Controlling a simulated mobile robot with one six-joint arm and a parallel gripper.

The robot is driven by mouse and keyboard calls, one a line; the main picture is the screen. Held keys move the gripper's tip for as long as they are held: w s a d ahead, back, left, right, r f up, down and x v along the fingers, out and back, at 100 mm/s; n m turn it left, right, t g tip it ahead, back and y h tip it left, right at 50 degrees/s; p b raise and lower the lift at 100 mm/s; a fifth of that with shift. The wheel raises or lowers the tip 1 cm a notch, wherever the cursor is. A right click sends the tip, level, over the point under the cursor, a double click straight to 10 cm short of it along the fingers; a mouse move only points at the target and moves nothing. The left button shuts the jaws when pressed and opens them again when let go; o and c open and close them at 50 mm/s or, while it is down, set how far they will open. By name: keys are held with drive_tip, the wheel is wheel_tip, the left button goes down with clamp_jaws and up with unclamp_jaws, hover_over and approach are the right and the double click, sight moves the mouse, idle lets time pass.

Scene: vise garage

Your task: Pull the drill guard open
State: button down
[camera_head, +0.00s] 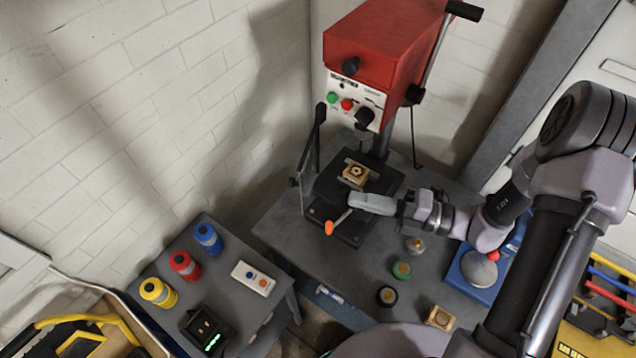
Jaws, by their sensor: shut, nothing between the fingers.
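The drill press (375,50) has a red head and stands at the back against the wall corner. What looks like its guard (307,160), a thin dark-edged panel, stands upright along the left side of the drill table (385,183), seen almost edge-on. I cannot tell how far it is swung open. My gripper (356,201) reaches in from the right with its fingers shut and empty. It is over the front of the drill table, to the right of the guard and apart from it in the picture.
A wooden block (355,173) sits in the vise under the drill head. An orange-knobbed lever (330,227) sticks out just in front of my gripper. Round pieces (402,269) stand on the bench in front. A side table (212,285) holds coloured spools.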

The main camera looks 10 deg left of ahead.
sight(303, 187)
drive_tip(key=a, duration=0.9)
drive_tip(key=shift+w+a, duration=0.15)
drive_tip(key=shift+a, duration=0.15)
